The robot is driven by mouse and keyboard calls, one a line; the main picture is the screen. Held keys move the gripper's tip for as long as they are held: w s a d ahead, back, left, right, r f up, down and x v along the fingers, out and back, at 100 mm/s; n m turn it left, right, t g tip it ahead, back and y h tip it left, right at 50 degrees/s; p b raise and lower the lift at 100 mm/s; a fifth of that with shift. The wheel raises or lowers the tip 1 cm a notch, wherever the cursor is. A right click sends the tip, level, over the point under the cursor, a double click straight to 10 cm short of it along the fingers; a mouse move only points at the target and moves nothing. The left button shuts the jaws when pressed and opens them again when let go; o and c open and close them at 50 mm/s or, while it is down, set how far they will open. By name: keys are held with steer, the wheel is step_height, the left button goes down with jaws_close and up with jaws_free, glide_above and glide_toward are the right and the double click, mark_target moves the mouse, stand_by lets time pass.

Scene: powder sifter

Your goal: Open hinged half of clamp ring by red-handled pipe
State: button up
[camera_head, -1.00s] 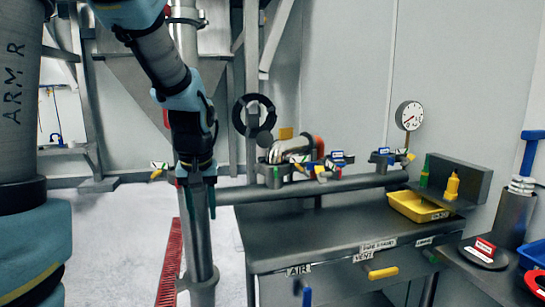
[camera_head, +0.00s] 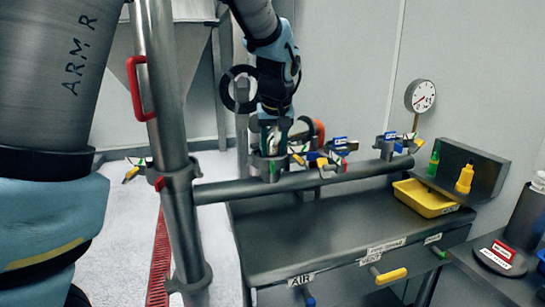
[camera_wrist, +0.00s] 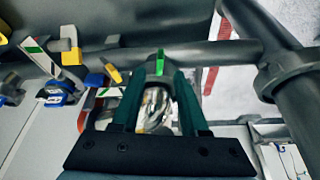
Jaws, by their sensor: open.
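My gripper (camera_head: 273,125) points down over a grey clamp ring (camera_head: 268,170) on the horizontal rail. A red-orange curved handle (camera_head: 319,131) shows just right of my gripper; its pipe is mostly hidden behind my gripper. In the wrist view, my gripper (camera_wrist: 159,85) has its two teal fingers spread apart. A shiny metal pipe (camera_wrist: 154,106) shows between and beyond them. A small green tab (camera_wrist: 160,62) stands just past the fingertips. The red handle (camera_wrist: 83,121) curves at the left. I cannot tell whether the fingers touch anything, and the ring's hinge is hidden.
A vertical pipe (camera_head: 172,120) with a red grab handle (camera_head: 134,88) stands left of my gripper. More clamps with blue and yellow levers (camera_head: 340,146) sit to the right along the rail (camera_head: 228,193). A yellow tray (camera_head: 424,198) and gauge (camera_head: 420,96) stand farther right.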

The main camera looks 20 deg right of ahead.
mark_target(273, 163)
steer(key=p+x, duration=0.1)
steer(key=x, duration=0.3)
steer(key=shift+w+f, duration=0.15)
steer(key=shift+f, duration=0.25)
jaws_close()
stand_by(1.1)
